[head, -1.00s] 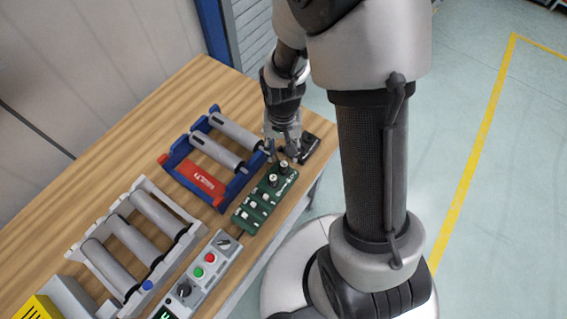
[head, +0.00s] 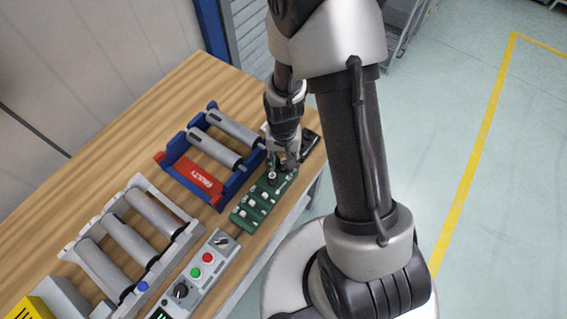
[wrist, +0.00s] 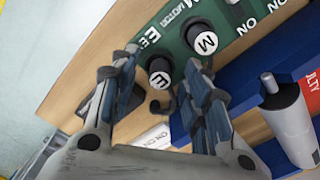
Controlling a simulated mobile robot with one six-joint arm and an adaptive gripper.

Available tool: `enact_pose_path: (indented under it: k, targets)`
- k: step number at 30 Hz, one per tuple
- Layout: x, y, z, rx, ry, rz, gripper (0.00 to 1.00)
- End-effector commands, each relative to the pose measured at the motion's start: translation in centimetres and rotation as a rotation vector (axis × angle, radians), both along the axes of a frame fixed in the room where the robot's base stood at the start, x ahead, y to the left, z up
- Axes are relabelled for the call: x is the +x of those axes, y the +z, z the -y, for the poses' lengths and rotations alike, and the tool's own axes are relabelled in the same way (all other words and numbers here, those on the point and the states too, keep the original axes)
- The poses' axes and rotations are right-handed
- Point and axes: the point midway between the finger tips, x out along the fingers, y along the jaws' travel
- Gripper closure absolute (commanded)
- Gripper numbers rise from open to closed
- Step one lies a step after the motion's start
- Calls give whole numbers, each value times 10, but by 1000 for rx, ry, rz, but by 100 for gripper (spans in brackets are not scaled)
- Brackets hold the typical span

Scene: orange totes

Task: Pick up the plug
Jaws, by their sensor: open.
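A green board (head: 252,207) lies on the wooden bench and carries two round black plugs with white tops. In the wrist view one plug, marked E (wrist: 160,72), stands in the board (wrist: 181,45) between the tips of my open gripper (wrist: 161,68). The second plug, marked M (wrist: 203,38), stands beside it, just beyond the right finger. In the head view my gripper (head: 283,166) is over the far end of the board and hides part of it. I cannot tell whether the fingers touch the E plug.
A blue frame (head: 235,184) with grey rollers and a red FAULTY label (head: 200,178) lies left of the board. A grey roller rack (head: 165,262) and a button box (head: 205,262) are nearer. A black object (head: 308,143) sits behind my gripper at the bench edge.

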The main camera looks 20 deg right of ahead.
Motion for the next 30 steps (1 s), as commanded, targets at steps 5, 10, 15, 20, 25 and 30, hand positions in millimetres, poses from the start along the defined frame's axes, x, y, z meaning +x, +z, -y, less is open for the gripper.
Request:
enact_pose_path:
  k: [5, 10, 15, 20, 25, 30]
  targets:
    - [0, 0, 0, 0, 0, 0, 68]
    - [0, 0, 0, 0, 0, 0, 79]
    - [0, 0, 0, 0, 0, 0, 90]
    - [0, 0, 0, 0, 0, 0, 100]
    - [0, 0, 0, 0, 0, 0, 100]
    - [0, 5, 0, 0, 0, 1, 100]
